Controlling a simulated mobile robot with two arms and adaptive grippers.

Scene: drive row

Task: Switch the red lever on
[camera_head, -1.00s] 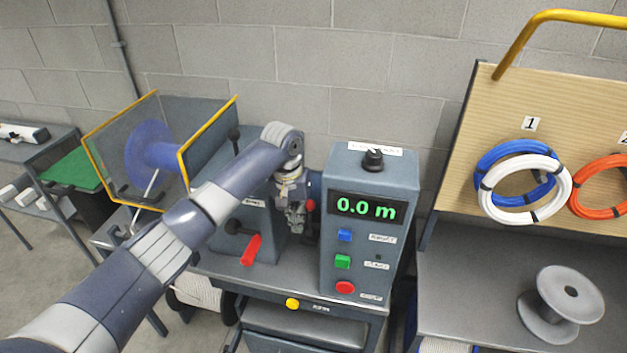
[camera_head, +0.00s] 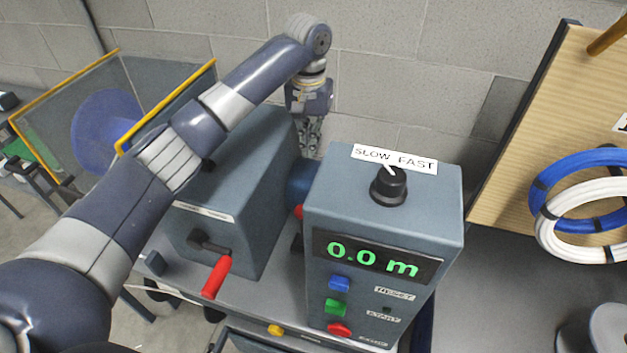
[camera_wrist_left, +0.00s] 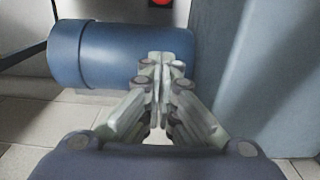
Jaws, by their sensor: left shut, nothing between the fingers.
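A lever with a red handle (camera_head: 216,277) sticks out from the low front of the grey-blue machine housing (camera_head: 250,190), its grip slanting down to the left. My left gripper (camera_head: 311,150) is shut and empty, fingers pointing down, behind the gap between this housing and the control box (camera_head: 385,220). A blue cylinder (camera_head: 299,180) lies in that gap below the fingers. A small red part (camera_head: 298,212) shows beside it, partly hidden by the control box. In the left wrist view the shut fingers (camera_wrist_left: 166,65) appear over the blue cylinder (camera_wrist_left: 110,55), with a red part (camera_wrist_left: 161,3) at the top edge.
The control box has a SLOW/FAST knob (camera_head: 389,185), a 0.0 m display (camera_head: 372,257) and blue, green and red buttons. A blue reel (camera_head: 105,130) behind clear guards stands left. A board with wire coils (camera_head: 590,200) stands right. A wall is close behind.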

